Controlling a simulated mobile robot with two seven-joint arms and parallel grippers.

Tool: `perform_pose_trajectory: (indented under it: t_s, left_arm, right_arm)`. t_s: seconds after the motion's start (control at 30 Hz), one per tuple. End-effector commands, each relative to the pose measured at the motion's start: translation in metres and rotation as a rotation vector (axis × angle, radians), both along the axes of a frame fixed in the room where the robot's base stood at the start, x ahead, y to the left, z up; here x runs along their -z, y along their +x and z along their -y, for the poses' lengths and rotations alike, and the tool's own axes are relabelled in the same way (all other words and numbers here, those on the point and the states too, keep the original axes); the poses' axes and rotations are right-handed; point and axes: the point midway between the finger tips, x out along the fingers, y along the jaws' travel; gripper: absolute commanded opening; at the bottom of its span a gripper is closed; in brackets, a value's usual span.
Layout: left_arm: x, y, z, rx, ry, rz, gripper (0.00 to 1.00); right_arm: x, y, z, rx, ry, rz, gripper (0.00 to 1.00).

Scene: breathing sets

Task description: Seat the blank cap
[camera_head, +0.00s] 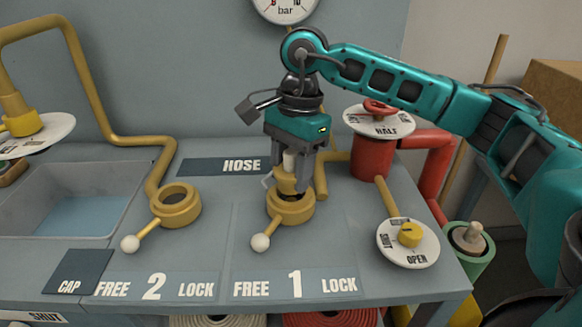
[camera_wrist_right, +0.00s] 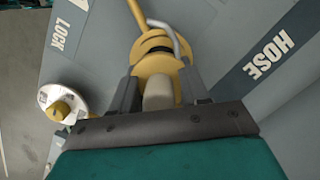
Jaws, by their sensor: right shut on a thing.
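My right gripper (camera_head: 290,165) is shut on the blank cap (camera_head: 287,182), a brass-yellow piece with a pale knob and a grey wire loop. It holds the cap upright at the brass collar of station 1 (camera_head: 290,208). In the right wrist view the pale knob (camera_wrist_right: 158,95) is between the fingers, with the yellow collar beyond it. I cannot tell how deep the cap sits in the collar. The collar's white-balled lever (camera_head: 261,242) points front-left, over the FREE side. The dark CAP mat (camera_head: 85,268) is bare. My left gripper is out of view.
An open brass collar (camera_head: 177,204) stands at station 2, its lever toward FREE. A sink (camera_head: 75,200) is at left. A green cylinder (camera_head: 470,255) is further right.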

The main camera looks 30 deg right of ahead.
Motion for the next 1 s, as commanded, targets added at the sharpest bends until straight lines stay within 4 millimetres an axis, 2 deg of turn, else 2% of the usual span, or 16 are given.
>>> perform_pose_trajectory:
  t_s: [1.0]
  left_arm:
    - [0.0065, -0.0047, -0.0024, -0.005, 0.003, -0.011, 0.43]
  right_arm:
    - [0.0001, 0.0, -0.0002, 0.0, 0.0, 0.001, 0.07]
